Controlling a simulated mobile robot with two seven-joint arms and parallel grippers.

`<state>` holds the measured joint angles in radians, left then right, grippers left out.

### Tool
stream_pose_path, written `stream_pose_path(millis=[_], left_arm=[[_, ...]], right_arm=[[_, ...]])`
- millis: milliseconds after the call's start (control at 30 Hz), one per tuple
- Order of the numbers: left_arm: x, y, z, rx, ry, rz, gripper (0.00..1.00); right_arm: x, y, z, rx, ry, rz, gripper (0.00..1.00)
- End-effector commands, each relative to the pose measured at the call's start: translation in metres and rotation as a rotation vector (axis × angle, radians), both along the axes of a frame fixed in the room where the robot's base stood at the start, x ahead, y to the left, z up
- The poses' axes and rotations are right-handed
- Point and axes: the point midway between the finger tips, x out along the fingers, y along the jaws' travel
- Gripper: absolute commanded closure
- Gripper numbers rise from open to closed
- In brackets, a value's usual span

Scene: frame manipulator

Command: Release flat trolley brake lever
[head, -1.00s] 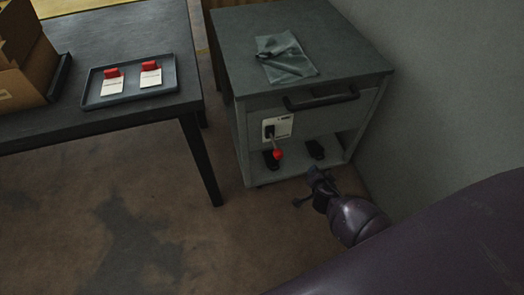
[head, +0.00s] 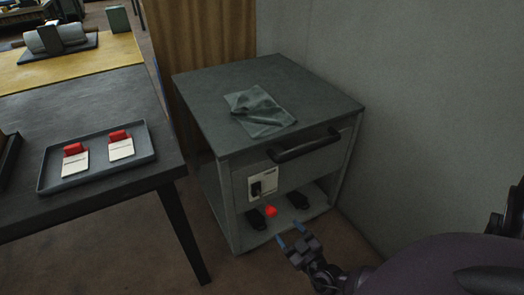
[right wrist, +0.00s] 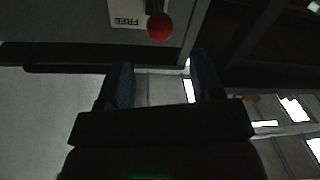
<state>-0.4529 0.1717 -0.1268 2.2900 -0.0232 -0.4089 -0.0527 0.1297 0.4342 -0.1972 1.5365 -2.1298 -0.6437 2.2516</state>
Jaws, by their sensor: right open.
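The grey flat trolley (head: 231,170) stands against the wall. On its front is a white plate (head: 263,184) with a dark slot. The brake lever's red ball knob (head: 271,211) hangs just below the plate. In the right wrist view the red knob (right wrist: 160,27) and part of the plate (right wrist: 127,15), reading "FREE", show near the top. My right gripper (head: 290,235) is open and empty, below and right of the knob in the head view, apart from it. Its two fingers (right wrist: 163,75) show in the right wrist view. My left gripper is not in view.
A dark bar handle (head: 305,146) juts from the trolley front above the plate. A folded cloth (head: 262,110) lies on top. Two dark pedal-like parts sit on the low shelf. A table at left bears a tray (head: 98,183) with two red-topped tags.

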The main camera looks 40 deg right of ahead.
Motion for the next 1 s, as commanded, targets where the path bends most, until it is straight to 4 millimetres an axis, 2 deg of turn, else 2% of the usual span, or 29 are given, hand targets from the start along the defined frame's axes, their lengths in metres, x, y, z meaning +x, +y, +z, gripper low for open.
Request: stream_pose_path(millis=[167, 600, 800, 1000], left_arm=[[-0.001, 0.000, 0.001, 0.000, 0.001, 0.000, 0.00], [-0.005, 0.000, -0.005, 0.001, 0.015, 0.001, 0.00], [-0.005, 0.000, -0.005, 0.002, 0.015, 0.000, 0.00], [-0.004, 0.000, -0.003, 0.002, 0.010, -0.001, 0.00]], right_arm=[[0.020, -0.002, 0.002, 0.002, -0.005, -0.001, 0.40], [0.088, -0.013, 0.000, 0.003, -0.001, -0.002, 0.40], [0.103, -0.016, 0.000, 0.002, -0.002, -0.002, 0.40], [0.105, -0.016, 0.000, 0.003, -0.001, -0.001, 0.40]])
